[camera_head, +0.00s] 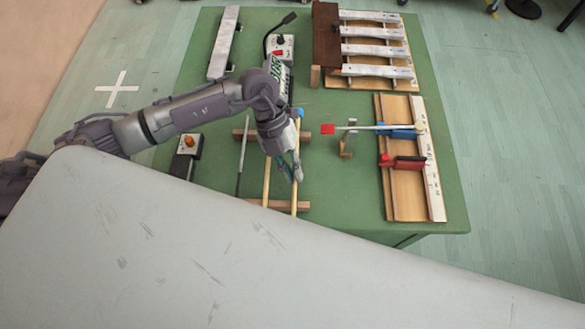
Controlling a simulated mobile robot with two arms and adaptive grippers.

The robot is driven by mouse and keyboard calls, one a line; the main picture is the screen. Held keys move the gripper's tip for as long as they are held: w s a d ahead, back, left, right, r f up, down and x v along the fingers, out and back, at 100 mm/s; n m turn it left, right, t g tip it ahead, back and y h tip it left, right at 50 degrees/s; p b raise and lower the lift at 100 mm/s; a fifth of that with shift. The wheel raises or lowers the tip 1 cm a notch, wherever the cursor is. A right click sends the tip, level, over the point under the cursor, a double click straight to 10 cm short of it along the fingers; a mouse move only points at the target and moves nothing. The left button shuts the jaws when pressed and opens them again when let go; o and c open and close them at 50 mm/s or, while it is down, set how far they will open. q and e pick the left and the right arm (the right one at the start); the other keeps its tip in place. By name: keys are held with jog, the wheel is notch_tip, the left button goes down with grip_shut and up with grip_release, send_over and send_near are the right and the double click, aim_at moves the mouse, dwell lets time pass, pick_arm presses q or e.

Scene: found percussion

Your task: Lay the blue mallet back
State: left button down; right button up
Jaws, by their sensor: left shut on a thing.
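The blue mallet has a small blue head (299,113) and a pale wooden shaft (295,203) that runs toward the front of the green table. My left gripper (291,172) points down over the wooden rest and is shut on the blue mallet's shaft. The rest has a back bar (304,137) and a front bar (303,206). The shaft crosses over both bars; I cannot tell whether it touches them. Another pale stick (266,185) and a dark rod (242,155) lie on the rest to the left. My right gripper is out of view.
A bar instrument (375,50) stands behind. A box with an orange knob (187,147) is at left.

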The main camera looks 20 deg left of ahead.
pick_arm(q)
jog(key=shift+f, duration=0.25)
jog(key=c, duration=1.2)
grip_release()
jog(key=v, duration=1.2)
jog(key=shift+s+f, duration=0.1)
jog(key=shift+s, duration=0.05)
